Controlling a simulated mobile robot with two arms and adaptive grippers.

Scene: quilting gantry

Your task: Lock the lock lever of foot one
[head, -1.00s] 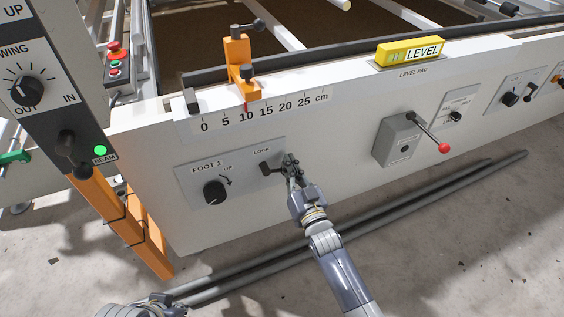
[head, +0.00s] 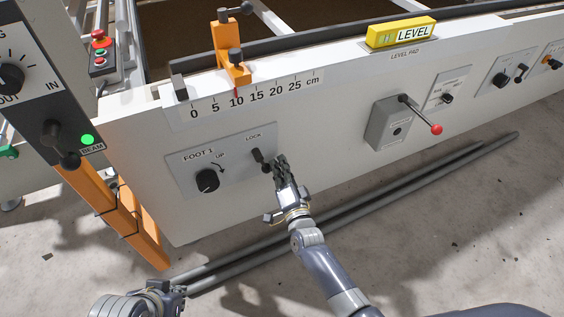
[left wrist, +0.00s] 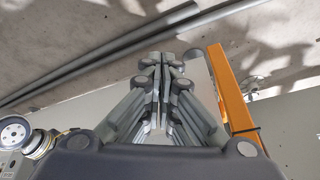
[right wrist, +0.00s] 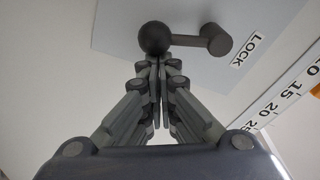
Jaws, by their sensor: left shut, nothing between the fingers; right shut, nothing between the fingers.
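The foot one lock lever (head: 262,160) is a dark lever with a ball knob on the grey FOOT 1 panel, below the LOCK label. It points down and right from its pivot. In the right wrist view its ball knob (right wrist: 154,38) is just beyond the fingertips, with the pivot (right wrist: 215,38) to the right. My right gripper (head: 281,160) is shut and empty, just right of the knob; whether it touches cannot be told. My left gripper (head: 178,290) is shut and empty, low at the lower left; its closed fingers show in the left wrist view (left wrist: 163,58).
The foot one UP knob (head: 207,180) is left of the lever. A cm scale (head: 245,98) with an orange clamp (head: 231,62) is above. A grey box with a red-tipped lever (head: 391,122) is right. An orange leg (head: 140,225) and grey bars (head: 400,180) are below.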

